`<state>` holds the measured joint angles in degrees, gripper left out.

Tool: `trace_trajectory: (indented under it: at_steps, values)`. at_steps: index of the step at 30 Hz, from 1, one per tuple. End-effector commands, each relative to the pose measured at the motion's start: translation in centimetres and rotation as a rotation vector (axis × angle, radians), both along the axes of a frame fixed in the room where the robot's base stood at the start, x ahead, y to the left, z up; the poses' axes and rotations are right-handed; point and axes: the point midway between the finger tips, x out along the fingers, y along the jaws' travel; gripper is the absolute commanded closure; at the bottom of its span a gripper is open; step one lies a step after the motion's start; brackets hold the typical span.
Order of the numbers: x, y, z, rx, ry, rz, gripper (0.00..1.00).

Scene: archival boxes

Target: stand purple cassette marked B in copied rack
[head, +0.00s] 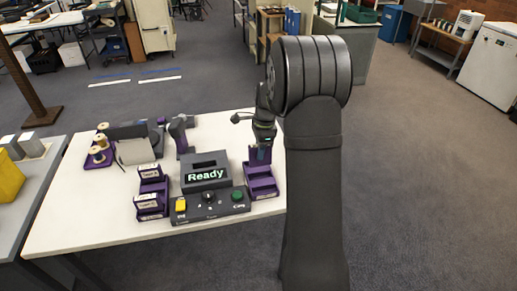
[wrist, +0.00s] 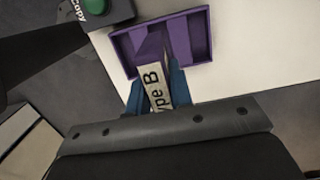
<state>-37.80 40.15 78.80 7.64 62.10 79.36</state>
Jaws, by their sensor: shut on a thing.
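A cassette with a white label (wrist: 156,88), whose visible text ends in "ype B", is gripped between the blue fingers of my gripper (wrist: 158,92) in the wrist view. A purple rack (wrist: 200,38) lies just beyond the fingertips, and the cassette's far end overlaps it in the picture. I cannot tell whether the cassette touches the rack floor. In the head view my gripper (head: 260,156) is low over the purple rack (head: 263,190) at the right of the table. The fingers mostly hide the cassette there.
A dark machine reading "Ready" (head: 206,175) stands left of the rack. In front of it is a control panel (head: 212,210) with a yellow button, a knob and a green button. Purple racks with white-labelled cassettes (head: 150,190) stand further left. The white table (head: 90,225) is clear at front left.

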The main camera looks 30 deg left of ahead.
Motion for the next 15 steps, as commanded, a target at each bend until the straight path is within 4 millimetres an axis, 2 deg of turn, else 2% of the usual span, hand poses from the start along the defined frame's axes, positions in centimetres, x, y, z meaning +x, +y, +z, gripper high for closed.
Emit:
trace_trajectory:
  at_steps: [15]
  values:
    - [0.0, 0.0, -3.5, -0.001, 0.001, 0.004, 1.0]
